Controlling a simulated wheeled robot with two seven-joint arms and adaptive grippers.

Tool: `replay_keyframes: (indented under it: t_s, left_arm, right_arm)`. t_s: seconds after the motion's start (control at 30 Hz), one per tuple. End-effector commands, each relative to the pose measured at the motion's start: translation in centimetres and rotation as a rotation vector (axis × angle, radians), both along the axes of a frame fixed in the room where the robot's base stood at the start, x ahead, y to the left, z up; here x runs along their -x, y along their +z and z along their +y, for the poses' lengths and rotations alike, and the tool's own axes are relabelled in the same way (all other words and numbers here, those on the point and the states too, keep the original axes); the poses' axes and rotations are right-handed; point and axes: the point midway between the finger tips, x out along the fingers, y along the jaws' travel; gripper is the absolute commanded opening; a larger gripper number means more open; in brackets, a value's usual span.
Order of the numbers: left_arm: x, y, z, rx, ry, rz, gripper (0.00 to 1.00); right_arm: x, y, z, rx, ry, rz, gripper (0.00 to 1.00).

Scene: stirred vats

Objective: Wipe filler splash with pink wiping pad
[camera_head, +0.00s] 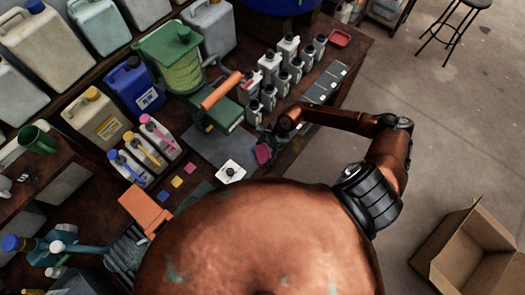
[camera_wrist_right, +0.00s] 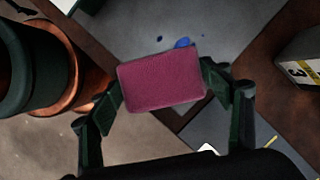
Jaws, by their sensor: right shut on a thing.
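The pink wiping pad (camera_wrist_right: 162,80) is held between the two dark fingers of my right gripper (camera_wrist_right: 163,84) in the right wrist view. In the head view the pad (camera_head: 263,154) shows at the tip of my right gripper (camera_head: 268,144), by the right edge of a grey plate (camera_head: 212,148). In the wrist view a blue splash (camera_wrist_right: 182,43) and a smaller blue spot (camera_wrist_right: 160,39) lie on the grey surface just beyond the pad. The pad partly overlaps the splash in the picture; I cannot tell if it touches the surface. My left gripper is not seen.
A green filler (camera_head: 215,112) with an orange handle stands behind the plate. Several grey bottles (camera_head: 268,68) stand right of it. Jugs with coloured caps (camera_head: 160,135) stand left. A white card (camera_head: 230,171) lies in front. An open cardboard box (camera_head: 475,250) is on the floor.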

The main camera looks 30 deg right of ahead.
Motion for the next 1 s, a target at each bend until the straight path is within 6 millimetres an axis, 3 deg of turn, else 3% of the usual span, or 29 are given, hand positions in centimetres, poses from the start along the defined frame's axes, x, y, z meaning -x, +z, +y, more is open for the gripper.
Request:
replay_keyframes:
  t_s: [1.0]
  left_arm:
    - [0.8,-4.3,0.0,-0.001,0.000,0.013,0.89]
  right_arm:
    - [-6.7,-0.4,2.3,0.002,-0.001,-0.001,0.52]
